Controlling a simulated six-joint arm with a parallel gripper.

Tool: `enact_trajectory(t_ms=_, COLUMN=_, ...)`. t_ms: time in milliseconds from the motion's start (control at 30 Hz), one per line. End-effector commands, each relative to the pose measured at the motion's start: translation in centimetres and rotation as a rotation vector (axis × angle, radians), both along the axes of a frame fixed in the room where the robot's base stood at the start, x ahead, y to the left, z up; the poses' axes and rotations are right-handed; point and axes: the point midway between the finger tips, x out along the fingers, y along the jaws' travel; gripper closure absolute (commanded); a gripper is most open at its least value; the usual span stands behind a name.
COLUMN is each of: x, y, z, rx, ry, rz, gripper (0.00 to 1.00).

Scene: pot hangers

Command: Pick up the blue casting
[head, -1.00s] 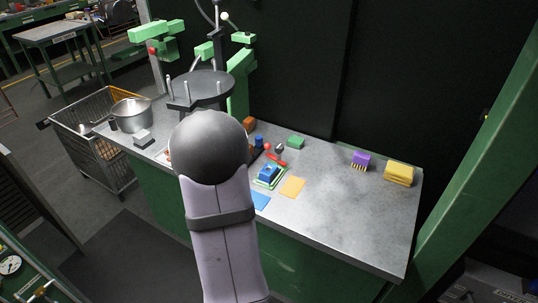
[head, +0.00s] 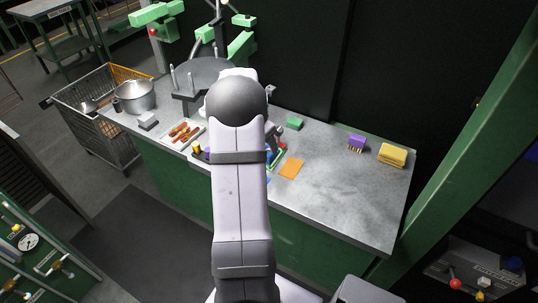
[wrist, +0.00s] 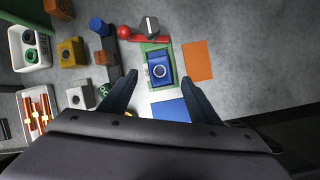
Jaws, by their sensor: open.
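The blue casting (wrist: 160,69) is a blue block with a round ring on its face. It lies on a green-bordered pad (wrist: 149,47) in the middle of the wrist view. My gripper (wrist: 160,79) is open and empty, with its two dark fingers spread to the left and right of the casting's near end. The casting is not between closed jaws, and I cannot tell how high the fingertips are above it. In the head view my arm hides the casting and most of the gripper.
An orange square (wrist: 197,60) lies right of the pad and a blue square (wrist: 171,110) lies nearer. A grey-topped knob (wrist: 150,26) and a red ball (wrist: 124,32) sit just beyond. Yellow and other small blocks crowd the left. The bench's right side (head: 335,185) is mostly clear.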

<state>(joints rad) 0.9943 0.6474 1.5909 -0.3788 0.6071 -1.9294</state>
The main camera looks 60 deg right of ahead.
Motion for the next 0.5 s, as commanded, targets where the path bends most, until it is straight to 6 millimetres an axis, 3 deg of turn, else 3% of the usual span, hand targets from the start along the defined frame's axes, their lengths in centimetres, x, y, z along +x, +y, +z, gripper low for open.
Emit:
enact_trajectory(t_ms=200, x=0.12, y=-0.05, z=0.04, rx=-0.002, ry=0.101, rz=0.256, gripper=0.44)
enact_trajectory(t_ms=500, x=0.10, y=-0.07, z=-0.10, rx=-0.001, ry=0.133, rz=0.332, gripper=0.44)
